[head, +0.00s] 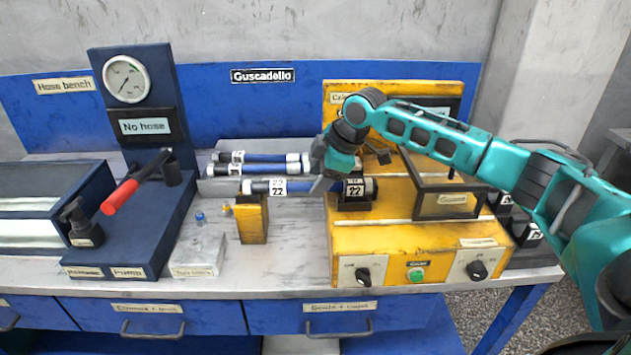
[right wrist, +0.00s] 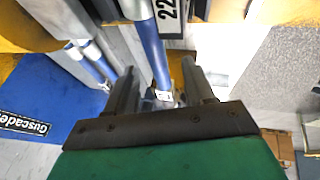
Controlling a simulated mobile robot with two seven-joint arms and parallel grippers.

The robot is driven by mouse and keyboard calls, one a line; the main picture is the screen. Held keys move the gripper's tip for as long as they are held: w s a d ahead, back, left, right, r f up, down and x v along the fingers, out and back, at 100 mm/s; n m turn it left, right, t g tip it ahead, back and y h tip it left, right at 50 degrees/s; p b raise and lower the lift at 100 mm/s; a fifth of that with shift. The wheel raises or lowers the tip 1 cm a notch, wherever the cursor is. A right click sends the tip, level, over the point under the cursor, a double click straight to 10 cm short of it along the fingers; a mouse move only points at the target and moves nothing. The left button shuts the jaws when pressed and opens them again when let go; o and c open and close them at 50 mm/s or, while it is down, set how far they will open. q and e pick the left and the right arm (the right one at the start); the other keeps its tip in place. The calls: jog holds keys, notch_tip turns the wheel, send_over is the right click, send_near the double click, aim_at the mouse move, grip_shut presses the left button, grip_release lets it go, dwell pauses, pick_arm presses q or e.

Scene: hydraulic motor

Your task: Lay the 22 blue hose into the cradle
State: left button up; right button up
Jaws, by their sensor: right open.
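The 22 blue hose (head: 302,187) lies level from left to right, with white 22 labels near both ends. Its left part is over a yellow post (head: 252,222), and its right end is at a dark holder on the yellow machine (head: 390,235). I cannot tell how firmly it sits there. My right gripper (head: 327,180) is open at the middle of the hose. In the right wrist view the hose (right wrist: 152,48) runs between the spread fingers of that gripper (right wrist: 157,78), with no clear contact. My left gripper is not in view.
More blue hoses (head: 262,169) lie on a grey rack behind. The pump stand (head: 130,225) with a red-handled lever (head: 120,197) is at left. A dark-framed guard (head: 450,190) rises right of the gripper.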

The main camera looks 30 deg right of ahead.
jog(key=v, duration=1)
jog(key=shift+s+r+p, duration=0.2)
jog(key=shift+r+p, duration=0.05)
jog(key=shift+p, duration=0.1)
jog(key=s+a+f+m+g, duration=0.1)
jog(key=s+a+f, duration=0.4)
jog(key=a+f, duration=0.4)
jog(key=s+a+f, duration=0.6)
jog(key=a+f, duration=0.3)
jog(key=s+d+f+m+h, duration=0.1)
jog(key=s+f+m, duration=0.1)
jog(key=s+m, duration=0.45)
jog(key=s+d+f+m+h, duration=0.1)
jog(key=s+f+m, duration=0.15)
jog(key=s, duration=0.75)
jog(key=w+a+f+t+y, duration=0.1)
jog(key=w+a+f+t, duration=0.2)
jog(key=w+f+t, duration=0.4)
jog(key=shift+w+a+f+y, duration=0.3)
jog(key=shift+f+y, duration=0.1)
jog(key=shift+f, duration=0.25)
